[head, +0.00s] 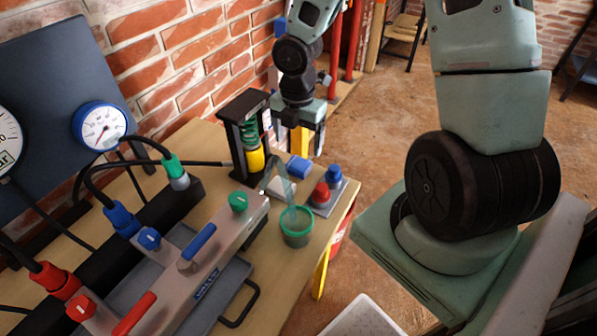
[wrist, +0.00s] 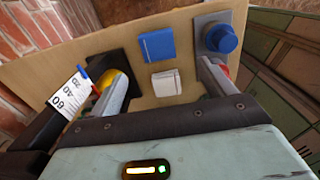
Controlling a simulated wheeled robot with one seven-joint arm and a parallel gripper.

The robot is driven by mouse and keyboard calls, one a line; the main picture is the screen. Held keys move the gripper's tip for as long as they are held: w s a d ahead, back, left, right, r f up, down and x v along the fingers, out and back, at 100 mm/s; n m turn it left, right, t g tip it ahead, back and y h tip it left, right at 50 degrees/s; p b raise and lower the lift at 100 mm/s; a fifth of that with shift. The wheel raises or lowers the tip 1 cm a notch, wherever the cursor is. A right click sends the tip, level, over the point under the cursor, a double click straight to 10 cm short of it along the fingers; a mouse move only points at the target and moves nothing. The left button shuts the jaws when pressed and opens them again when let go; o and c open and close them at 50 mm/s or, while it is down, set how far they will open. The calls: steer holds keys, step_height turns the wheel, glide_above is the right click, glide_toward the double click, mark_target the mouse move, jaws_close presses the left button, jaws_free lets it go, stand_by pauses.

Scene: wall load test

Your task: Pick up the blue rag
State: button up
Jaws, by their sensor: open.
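The blue rag (head: 299,166) is a small folded square lying flat on the wooden bench, near its far end. It also shows in the wrist view (wrist: 157,45), at the top middle. My gripper (head: 299,138) is above the bench, over the area of the rag, pointing down. In the wrist view its two fingers (wrist: 160,78) are spread wide with nothing between them touching. The rag lies beyond the fingertips, roughly centred between them, with clear space around it.
A white folded piece (wrist: 166,83) lies beside the rag. A grey plate with a blue knob (head: 335,174) and a red knob (head: 320,193) stands right. A spring tester (head: 250,143) stands left, a green-rimmed cup (head: 296,226) nearer. The brick wall (head: 170,45) is behind.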

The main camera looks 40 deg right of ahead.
mark_target(299, 163)
steer(key=f, duration=0.3)
steer(key=f+b, duration=0.1)
steer(key=f, duration=0.1)
steer(key=f+b, duration=0.1)
steer(key=f, duration=0.2)
steer(key=shift+w+d+f, duration=0.25)
steer(key=shift+d+f, duration=0.05)
steer(key=shift+f, duration=0.05)
steer(key=shift+c, duration=0.3)
steer(key=c, duration=1.1)
steer(key=shift+o, duration=0.2)
step_height(299, 163, up, 10)
steer(key=p, duration=0.3)
